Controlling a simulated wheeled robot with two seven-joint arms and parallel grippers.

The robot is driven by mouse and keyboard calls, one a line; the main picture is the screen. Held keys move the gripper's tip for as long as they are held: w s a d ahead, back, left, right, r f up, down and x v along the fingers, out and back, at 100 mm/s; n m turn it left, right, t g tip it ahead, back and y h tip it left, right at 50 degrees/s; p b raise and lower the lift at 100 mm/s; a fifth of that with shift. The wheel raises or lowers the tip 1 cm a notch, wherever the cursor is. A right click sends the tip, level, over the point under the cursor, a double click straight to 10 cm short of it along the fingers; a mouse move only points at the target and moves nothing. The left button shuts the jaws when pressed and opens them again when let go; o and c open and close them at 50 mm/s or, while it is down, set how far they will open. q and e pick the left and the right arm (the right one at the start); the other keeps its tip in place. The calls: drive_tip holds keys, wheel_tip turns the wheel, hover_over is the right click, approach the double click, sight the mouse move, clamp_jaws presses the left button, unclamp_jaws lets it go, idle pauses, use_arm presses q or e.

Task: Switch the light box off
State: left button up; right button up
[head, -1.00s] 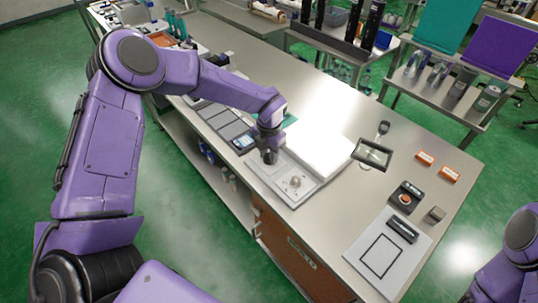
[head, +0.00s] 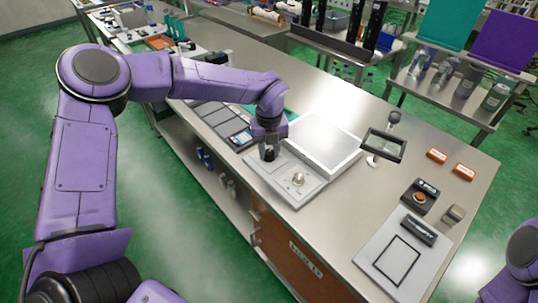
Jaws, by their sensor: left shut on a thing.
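The light box (head: 330,143) is a flat pale box on the steel bench. Its panel now looks dull grey-white, with a bright patch toward its upper part. A light control plate (head: 283,187) lies along its near side and carries a round silver knob (head: 298,179). My left gripper (head: 269,156) points down at the left part of this plate. It is shut on a small control there, which the fingers mostly hide. My right gripper is out of view; only a purple part of my right arm shows at the lower right.
A framed magnifier (head: 384,145) stands right of the light box. Further right are a box with an orange button (head: 419,197), two orange boxes and a white board (head: 385,275) with a black outline. Dark trays and a small screen (head: 240,138) lie left of the gripper.

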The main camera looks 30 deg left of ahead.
sight(269, 152)
use_arm(q)
drive_tip(key=shift+n+b, duration=0.9)
drive_tip(key=shift+n, duration=0.4)
drive_tip(key=o, duration=1)
drive_tip(key=shift+o, duration=0.2)
drive_tip(key=shift+r, duration=0.15)
wheel_tip(269, 152, up, 10)
drive_tip(key=b, duration=0.1)
drive_tip(key=shift+r, duration=0.15)
